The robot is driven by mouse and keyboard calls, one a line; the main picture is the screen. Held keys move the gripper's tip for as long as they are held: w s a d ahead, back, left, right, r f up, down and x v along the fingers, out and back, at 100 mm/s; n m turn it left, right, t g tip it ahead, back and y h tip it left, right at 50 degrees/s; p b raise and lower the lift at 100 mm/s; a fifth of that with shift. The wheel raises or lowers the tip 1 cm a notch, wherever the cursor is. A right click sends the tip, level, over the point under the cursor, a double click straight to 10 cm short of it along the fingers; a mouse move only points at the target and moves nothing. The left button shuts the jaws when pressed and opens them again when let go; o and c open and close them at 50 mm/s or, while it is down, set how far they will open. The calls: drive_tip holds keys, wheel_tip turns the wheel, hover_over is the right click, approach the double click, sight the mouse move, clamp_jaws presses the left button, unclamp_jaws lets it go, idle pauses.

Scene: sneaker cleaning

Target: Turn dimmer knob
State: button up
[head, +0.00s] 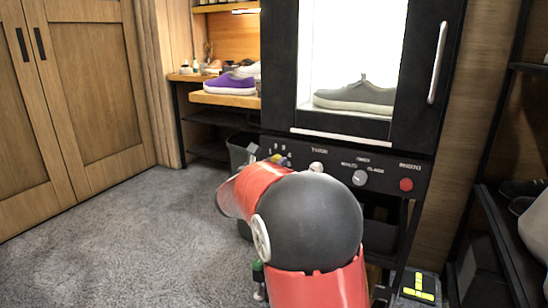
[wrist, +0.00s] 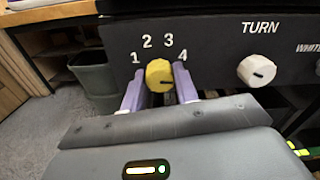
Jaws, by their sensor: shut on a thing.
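The yellow knob (wrist: 159,74) sits on the black control panel (wrist: 213,55), below the printed numbers 1 to 4. A dark mark on its face points to the right, on the 4 side. My gripper (wrist: 159,84) is shut on the yellow knob, with one purple finger on its left and one on its right. In the head view, my red and black arm hides most of the gripper, and only a little of the yellow knob (head: 276,159) shows. A white knob (wrist: 257,71) under the word TURN is to the right, apart from my gripper.
Above the panel, a lit cabinet holds a grey shoe (head: 358,97). Right along the panel are a grey selector knob (head: 360,178) and a red button (head: 406,184). A grey bin (wrist: 93,77) stands at left. Carpet is clear at left.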

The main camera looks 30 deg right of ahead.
drive_tip(key=shift+n+p, duration=2.65)
drive_tip(key=shift+n, duration=0.05)
drive_tip(key=o, duration=1)
drive_tip(key=shift+s+a, duration=0.1)
drive_tip(key=v, duration=0.7)
drive_tip(key=shift+s+a, duration=0.2)
drive_tip(key=shift+a, duration=0.05)
